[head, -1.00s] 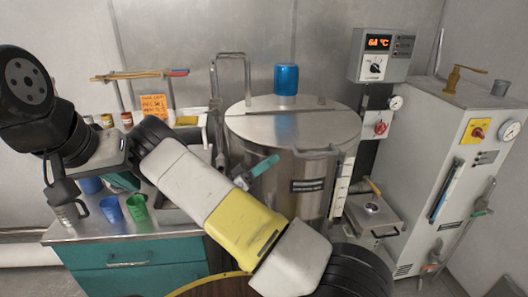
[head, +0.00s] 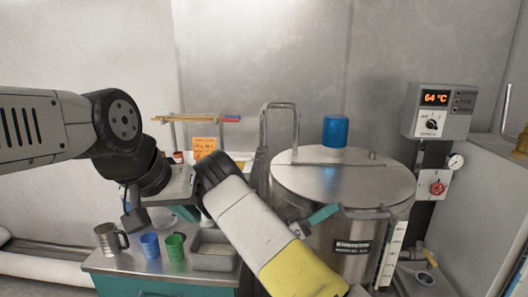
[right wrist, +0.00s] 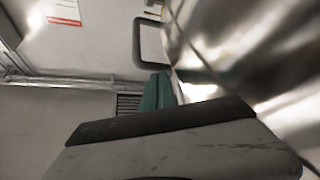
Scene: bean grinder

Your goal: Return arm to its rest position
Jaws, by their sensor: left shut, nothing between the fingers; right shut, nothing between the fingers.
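My left arm (head: 40,125) reaches in from the left edge, and its black wrist bends down over the left part of the counter. My left gripper (head: 133,218) is shut and empty, beside the metal mug. My right arm (head: 255,230), white and yellow, slants up and left from the bottom, in front of the steel tank (head: 340,190). The right wrist view shows a grey body across the bottom and shiny metal at right.
A metal mug (head: 108,240), a blue cup (head: 150,246), a green cup (head: 175,247) and a grey tray (head: 214,252) stand on the counter (head: 120,268). A control box (head: 438,110) reads 64 °C.

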